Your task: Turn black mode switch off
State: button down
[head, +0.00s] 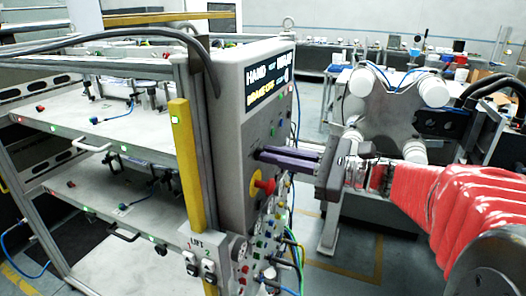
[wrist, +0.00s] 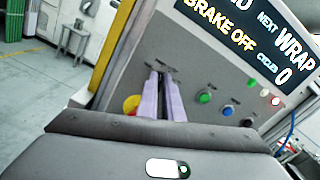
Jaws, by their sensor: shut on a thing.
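The grey control panel (head: 231,115) stands at the centre of the head view, and its face fills much of the wrist view (wrist: 187,62). My gripper (head: 263,154) reaches in from the right with its two purple fingers against the panel face, below the display. In the wrist view the fingertips (wrist: 161,77) are close together at the panel, under small dark lettering. They are shut on what appears to be the black mode switch, which they hide. Its angle cannot be seen.
A red emergency knob (head: 264,184) on a yellow base sits just below my fingers. Green (wrist: 205,97) and blue (wrist: 227,110) buttons lie to the right in the wrist view. The display (wrist: 245,35) reads "BRAKE OFF". A yellow post (head: 187,160) and shelf rack stand left.

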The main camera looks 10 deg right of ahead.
jog(key=shift+a, duration=0.2)
jog(key=shift+n, duration=0.4)
jog(key=n, duration=0.8)
jog(key=shift+s+a+f, duration=0.2)
jog(key=shift+f, duration=0.1)
jog(key=c, duration=1.9)
grip_release()
jog(key=shift+w, duration=0.1)
jog(key=shift+d, duration=0.15)
